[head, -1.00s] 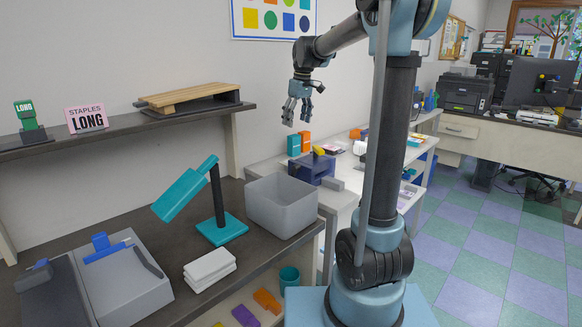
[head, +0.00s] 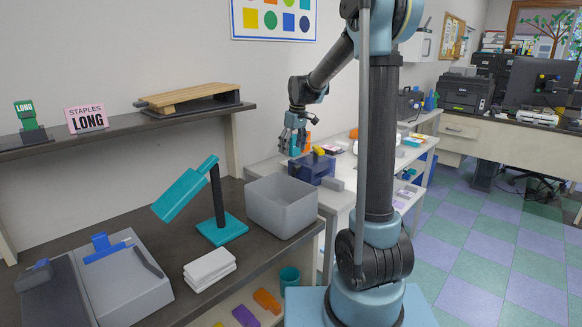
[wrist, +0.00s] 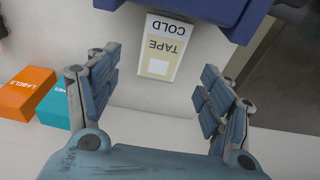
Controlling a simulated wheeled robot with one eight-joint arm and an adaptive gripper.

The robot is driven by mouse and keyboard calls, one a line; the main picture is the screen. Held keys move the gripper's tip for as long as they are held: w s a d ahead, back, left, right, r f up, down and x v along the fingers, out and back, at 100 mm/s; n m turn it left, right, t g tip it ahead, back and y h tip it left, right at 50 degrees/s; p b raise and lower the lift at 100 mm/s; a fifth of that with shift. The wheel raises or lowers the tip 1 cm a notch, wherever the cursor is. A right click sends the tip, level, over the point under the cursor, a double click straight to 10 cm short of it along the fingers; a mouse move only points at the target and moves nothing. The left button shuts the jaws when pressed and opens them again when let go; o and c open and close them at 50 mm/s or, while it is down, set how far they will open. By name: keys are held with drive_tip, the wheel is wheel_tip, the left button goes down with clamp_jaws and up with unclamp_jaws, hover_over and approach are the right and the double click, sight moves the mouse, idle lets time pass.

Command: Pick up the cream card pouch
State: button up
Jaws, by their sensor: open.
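My gripper (head: 293,150) is open and empty above the far white table, beside a dark blue machine. In the wrist view my gripper (wrist: 160,75) has its fingers spread on both sides of a small upside-down piece lettered "COLD" and "TAPE" (wrist: 166,47). This piece has a cream face with a paler square and sits against the blue machine (wrist: 205,12). The fingers do not touch it. No other clear cream pouch shows, and I cannot tell whether this piece is the card pouch.
An orange "LABELS" box (wrist: 25,93) and a teal box (wrist: 58,106) stand left in the wrist view. A grey bin (head: 282,207), a teal lamp (head: 222,229) and a white stack (head: 209,267) occupy the near dark counter. Bare white tabletop lies around the lettered piece.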

drive_tip(key=shift+w+a+f, duration=0.1)
drive_tip(key=shift+a+f, duration=0.05)
drive_tip(key=shift+f, duration=1.15)
drive_tip(key=shift+w+a+f, duration=0.1)
drive_tip(key=shift+a+f, duration=0.05)
drive_tip(key=shift+f, duration=1.15)
drive_tip(key=c, duration=0.9)
drive_tip(key=shift+c, duration=0.5)
drive_tip(key=shift+r, duration=0.15)
